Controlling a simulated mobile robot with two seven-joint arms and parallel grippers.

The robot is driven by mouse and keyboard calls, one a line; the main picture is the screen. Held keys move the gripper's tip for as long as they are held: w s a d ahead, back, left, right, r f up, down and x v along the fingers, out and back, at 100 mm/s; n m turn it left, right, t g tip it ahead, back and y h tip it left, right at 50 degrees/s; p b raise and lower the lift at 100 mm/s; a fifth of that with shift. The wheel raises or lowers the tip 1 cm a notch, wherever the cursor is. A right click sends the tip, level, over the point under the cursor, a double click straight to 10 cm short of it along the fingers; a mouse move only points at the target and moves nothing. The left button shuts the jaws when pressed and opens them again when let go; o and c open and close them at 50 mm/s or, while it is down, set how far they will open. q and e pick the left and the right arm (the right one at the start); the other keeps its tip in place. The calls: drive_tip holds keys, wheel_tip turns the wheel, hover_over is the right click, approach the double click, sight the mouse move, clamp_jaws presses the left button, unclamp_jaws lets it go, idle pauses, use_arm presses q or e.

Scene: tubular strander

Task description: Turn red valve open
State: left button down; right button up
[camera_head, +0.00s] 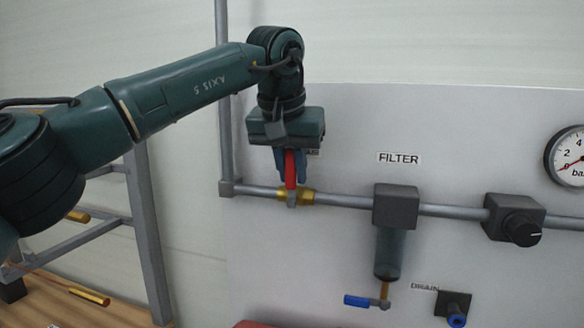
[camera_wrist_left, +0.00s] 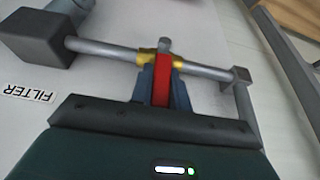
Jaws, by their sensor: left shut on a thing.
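The red valve handle (camera_head: 290,170) stands upright on its brass body (camera_head: 303,197), across the grey horizontal pipe. My left gripper (camera_head: 291,178) is over it from above, its two dark blue fingers on either side of the red lever, shut on it. In the left wrist view the red handle (camera_wrist_left: 162,82) lies between the fingers of my left gripper (camera_wrist_left: 162,84), with the brass body (camera_wrist_left: 147,57) just beyond the fingertips. The gripper partly hides the upper part of the handle and a label behind it. My right gripper is not in view.
Right along the pipe are the filter (camera_head: 395,207), a black regulator knob (camera_head: 522,229) and a pressure gauge (camera_head: 567,158). A blue-handled drain valve (camera_head: 362,301) hangs below the filter. A vertical pipe (camera_head: 225,130) rises close left of the gripper. A grey frame (camera_head: 148,225) stands lower left.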

use_arm(q)
drive_tip(key=shift+d, duration=0.15)
idle(0.3)
drive_tip(key=y, duration=0.1)
drive_tip(key=d+t+y, duration=0.1)
drive_tip(key=y, duration=0.1)
drive_tip(key=shift+s+d+m, duration=0.25)
drive_tip(key=shift+s+m, duration=0.05)
drive_tip(key=shift+s+d+f+m+t+y, duration=0.15)
drive_tip(key=shift+d+f+m+t+y, duration=0.2)
drive_tip(key=shift+y, duration=0.45)
drive_tip(key=shift+s+d+f+m+t+y, duration=0.1)
drive_tip(key=shift+d+t+y, duration=0.3)
drive_tip(key=shift+y, duration=0.4)
drive_tip(key=c, duration=1.3)
unclamp_jaws()
drive_tip(key=shift+c, duration=0.2)
